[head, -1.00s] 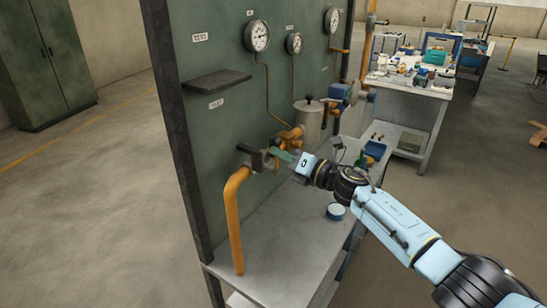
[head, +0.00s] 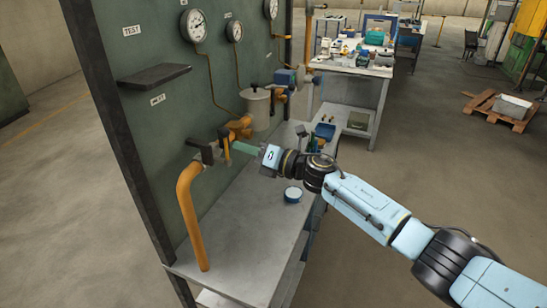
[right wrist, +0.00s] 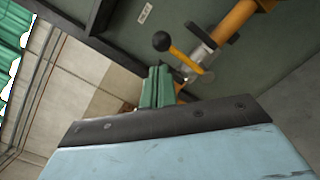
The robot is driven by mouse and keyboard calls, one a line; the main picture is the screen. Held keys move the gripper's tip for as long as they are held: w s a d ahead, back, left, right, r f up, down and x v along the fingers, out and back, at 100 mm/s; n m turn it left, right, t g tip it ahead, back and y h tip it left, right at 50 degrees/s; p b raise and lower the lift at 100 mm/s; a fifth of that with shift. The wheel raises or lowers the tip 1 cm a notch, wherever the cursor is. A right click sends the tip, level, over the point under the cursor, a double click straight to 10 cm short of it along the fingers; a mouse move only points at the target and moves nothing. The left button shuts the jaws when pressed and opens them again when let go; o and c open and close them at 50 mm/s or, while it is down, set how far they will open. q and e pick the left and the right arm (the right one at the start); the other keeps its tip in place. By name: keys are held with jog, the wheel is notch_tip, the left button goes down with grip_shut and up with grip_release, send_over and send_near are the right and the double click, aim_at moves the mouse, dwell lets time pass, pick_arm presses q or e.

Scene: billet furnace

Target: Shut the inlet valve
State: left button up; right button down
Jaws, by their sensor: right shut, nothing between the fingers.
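The inlet valve is on the orange pipe (head: 189,205) at the front of the green panel. In the right wrist view the valve shows a silver body (right wrist: 201,49) and a yellow lever (right wrist: 184,61) ending in a black knob (right wrist: 161,41). My right gripper (head: 232,147) has green fingers, which are shut and empty beside the valve. In the right wrist view the shut fingers (right wrist: 157,88) sit just below the knob and lever. I cannot tell whether they touch the lever. My left gripper is not in view.
A grey bench (head: 235,245) runs below the panel, with a small blue-rimmed round tin (head: 293,195) on it. A metal canister (head: 257,108) and gauges (head: 194,25) are farther along. A dark shelf (head: 155,76) juts out above the pipe. Open floor lies right of the bench.

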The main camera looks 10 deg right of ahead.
jog(key=r+v, duration=0.1)
jog(key=v, duration=0.8)
jog(key=d+f+m+t+h+b, duration=0.2)
jog(key=d+f+m+h, duration=0.2)
jog(key=f+m, duration=0.55)
jog(key=d+f+m+t+h+b, duration=0.25)
jog(key=f+m, duration=0.25)
jog(key=f, duration=1)
jog(key=s+d+f+m+g+h+b, duration=0.1)
jog(key=s+d+f+m+h, duration=0.2)
jog(key=f, duration=0.4)
jog(key=s+d+f+m+g+h+b, duration=0.1)
jog(key=s+d+f+m, duration=0.15)
jog(key=s+f, duration=0.4)
jog(key=s+d+f+m+g+h, duration=0.15)
jog(key=f+m, duration=0.25)
jog(key=f, duration=0.4)
jog(key=s+d+f+m+g+h+b, duration=0.3)
jog(key=s+f+m, duration=0.4)
jog(key=s+f, duration=1.1)
jog(key=s+f+m+g, duration=0.2)
jog(key=s+f+g, duration=0.1)
jog(key=s, duration=1)
jog(key=s+f+m+g+b, duration=0.1)
jog(key=s+f+m+g, duration=0.2)
jog(key=s, duration=1.1)
jog(key=shift+a+f+m+g+h, duration=0.35)
jog(key=shift+f+g, duration=0.25)
jog(key=shift+f, duration=0.2)
